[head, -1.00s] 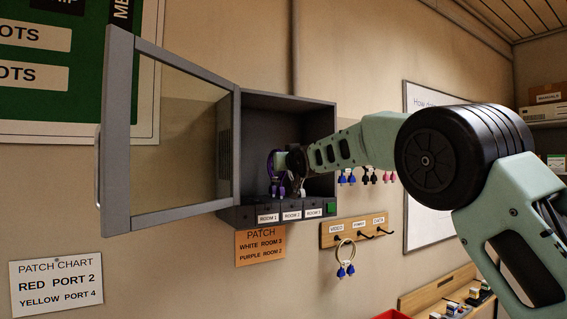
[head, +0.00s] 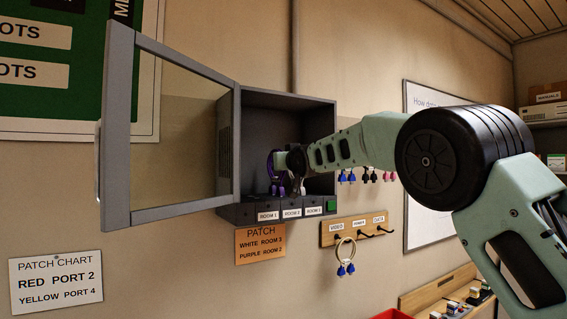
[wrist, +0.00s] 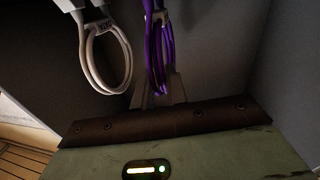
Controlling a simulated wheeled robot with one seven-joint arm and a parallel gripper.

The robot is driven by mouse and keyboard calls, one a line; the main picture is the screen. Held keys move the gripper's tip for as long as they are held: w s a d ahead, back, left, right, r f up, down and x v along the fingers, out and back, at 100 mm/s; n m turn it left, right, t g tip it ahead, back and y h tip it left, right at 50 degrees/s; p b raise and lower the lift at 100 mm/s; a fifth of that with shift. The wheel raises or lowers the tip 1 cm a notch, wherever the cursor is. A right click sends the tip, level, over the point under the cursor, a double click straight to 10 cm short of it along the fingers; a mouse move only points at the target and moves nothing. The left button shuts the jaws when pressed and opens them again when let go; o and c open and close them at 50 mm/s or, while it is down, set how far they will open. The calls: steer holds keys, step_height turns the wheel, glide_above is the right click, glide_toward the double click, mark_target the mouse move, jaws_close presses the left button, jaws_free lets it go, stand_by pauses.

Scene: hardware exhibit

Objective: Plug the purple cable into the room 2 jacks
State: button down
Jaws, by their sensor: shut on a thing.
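My gripper (head: 283,161) reaches into the open wall cabinet and is shut on the purple cable (head: 271,168). In the wrist view the coiled purple cable (wrist: 160,52) stands between the fingers, with its far end cut off at the top edge. In the head view its purple plugs hang down above the jack row, near the boundary of ROOM 1 and ROOM 2. I cannot tell whether they touch a jack. The ROOM 2 jacks (head: 291,213) are the middle labelled block. A white cable (wrist: 105,62) with a tie hangs beside the purple one.
The cabinet's glass door (head: 118,130) stands open to the left. An orange card (head: 260,244) below reads white room 3, purple room 2. Cables hang on hooks (head: 365,235).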

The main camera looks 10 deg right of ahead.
steer(key=c, duration=0.7)
jaws_free()
steer(key=shift+s, duration=0.1)
steer(key=s+b, duration=0.5)
steer(key=s+d+b, duration=0.1)
steer(key=s+b, duration=0.1)
steer(key=b, duration=0.1)
steer(key=shift+s, duration=0.15)
stand_by(0.5)
stand_by(0.4)
